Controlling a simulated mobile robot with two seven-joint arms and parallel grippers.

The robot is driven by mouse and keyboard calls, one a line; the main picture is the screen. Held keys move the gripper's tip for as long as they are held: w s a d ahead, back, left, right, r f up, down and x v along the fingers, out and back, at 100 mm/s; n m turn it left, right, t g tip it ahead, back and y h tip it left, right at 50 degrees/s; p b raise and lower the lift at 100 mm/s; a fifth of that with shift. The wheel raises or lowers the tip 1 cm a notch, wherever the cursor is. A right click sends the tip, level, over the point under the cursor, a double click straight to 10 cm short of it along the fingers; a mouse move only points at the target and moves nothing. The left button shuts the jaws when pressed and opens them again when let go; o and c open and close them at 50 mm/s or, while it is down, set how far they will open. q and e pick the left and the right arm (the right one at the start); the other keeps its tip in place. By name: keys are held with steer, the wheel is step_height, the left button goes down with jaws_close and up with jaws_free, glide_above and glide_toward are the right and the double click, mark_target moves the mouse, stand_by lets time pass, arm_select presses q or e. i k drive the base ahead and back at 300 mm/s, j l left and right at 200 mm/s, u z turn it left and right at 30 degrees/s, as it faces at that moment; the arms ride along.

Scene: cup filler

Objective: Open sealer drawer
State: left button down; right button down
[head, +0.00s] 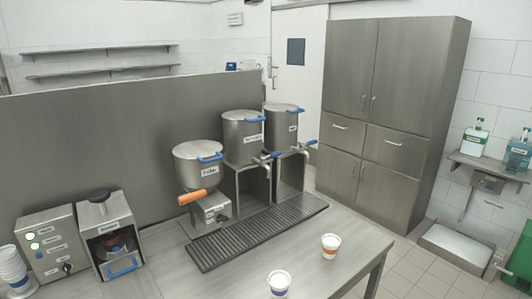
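The sealer (97,213) is a metal box with a black knob on top, at the left of the counter. Its open front shows a dark inside with something reddish in it. The drawer's blue handle (123,267) is low on the front; the drawer looks pushed in, though its depth is hard to judge. Neither of my grippers is in view.
A control box (37,233) with a green light stands left of the sealer, beside a stack of cups (13,268). Two cups (330,246) (279,284) stand on the counter at right. Dispensers and a black drip grate (258,235) are behind. Counter right of the sealer is clear.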

mark_target(111, 267)
steer(key=k+u, duration=0.1)
steer(key=u, duration=0.6)
